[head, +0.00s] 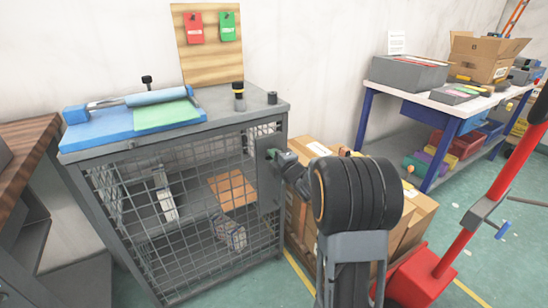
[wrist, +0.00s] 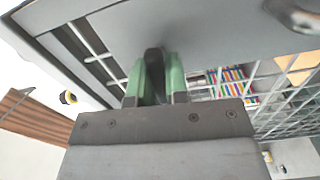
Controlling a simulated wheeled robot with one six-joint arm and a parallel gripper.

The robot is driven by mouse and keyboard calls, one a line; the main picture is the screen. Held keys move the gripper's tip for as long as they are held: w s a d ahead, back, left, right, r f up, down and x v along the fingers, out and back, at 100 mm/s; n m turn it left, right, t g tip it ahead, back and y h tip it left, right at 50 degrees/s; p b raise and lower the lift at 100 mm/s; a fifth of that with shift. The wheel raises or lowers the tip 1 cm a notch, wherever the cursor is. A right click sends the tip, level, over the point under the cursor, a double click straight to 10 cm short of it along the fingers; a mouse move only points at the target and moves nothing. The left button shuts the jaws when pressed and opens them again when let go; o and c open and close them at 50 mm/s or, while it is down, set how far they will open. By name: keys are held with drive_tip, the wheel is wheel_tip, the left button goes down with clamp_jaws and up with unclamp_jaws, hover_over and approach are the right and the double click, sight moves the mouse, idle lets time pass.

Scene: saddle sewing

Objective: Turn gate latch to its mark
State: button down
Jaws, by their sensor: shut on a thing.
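The gate is the wire-mesh front of a grey cage cabinet (head: 72,157), with a grey latch plate (head: 268,196) at its right edge. My gripper (head: 274,154) is at the upper part of this plate. In the wrist view, the green fingers of my gripper (wrist: 155,88) are closed on the dark gate latch (wrist: 153,60), one finger on each side. The latch stands out from the grey plate (wrist: 210,25). In the head view my gripper and arm hide most of the latch. I cannot make out its mark in either view.
The cabinet top holds a blue mat (head: 80,135) with a roll and a green sheet. Cardboard boxes (head: 412,214) stand right of the cage, behind my arm. A red-handled tool (head: 510,165) rises at the right. A workbench (head: 440,100) stands at the back right.

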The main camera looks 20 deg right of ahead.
drive_tip(key=shift+m, duration=0.3)
drive_tip(key=m, duration=0.7)
drive_tip(key=shift+m+p, duration=0.3)
drive_tip(key=shift+p, duration=0.1)
drive_tip(key=m+p, duration=0.1)
drive_tip(key=m, duration=0.3)
drive_tip(key=shift+m+p, duration=0.8)
drive_tip(key=shift+m, duration=1.1)
drive_tip(key=c, duration=1.1)
unclamp_jaws()
